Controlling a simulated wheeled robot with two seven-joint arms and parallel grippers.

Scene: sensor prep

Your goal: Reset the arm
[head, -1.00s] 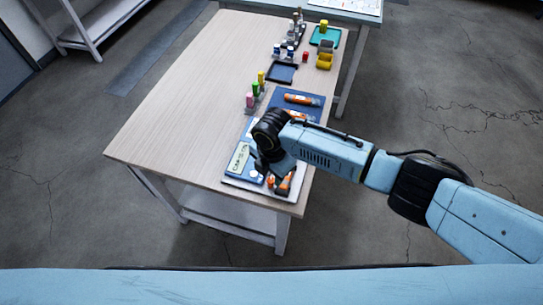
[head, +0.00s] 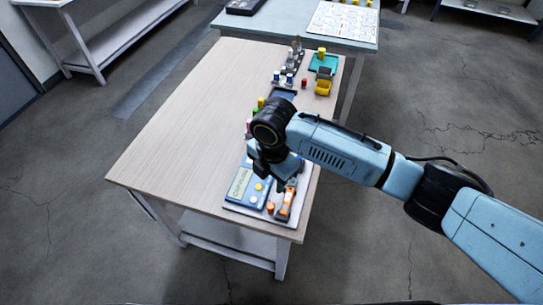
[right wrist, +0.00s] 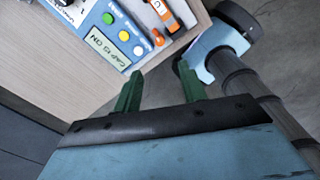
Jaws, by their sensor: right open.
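My right gripper (head: 272,172) is above the near part of the wooden table, over the blue device. In the right wrist view its two green fingers (right wrist: 160,84) are spread apart with nothing between them. The blue device (head: 243,187) has a display and round buttons; in the right wrist view its display (right wrist: 108,47) reads "CAP IS ON". An orange and white tool (head: 287,201) lies beside the device on a pale board (head: 258,219). My left gripper is not in view.
The wooden table (head: 170,140) is bare on its left side. Small colored bottles, a yellow item (head: 323,87) and a teal tray (head: 331,61) stand at its far end. A second table (head: 285,25) stands behind, and a white shelf (head: 110,45) at far left.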

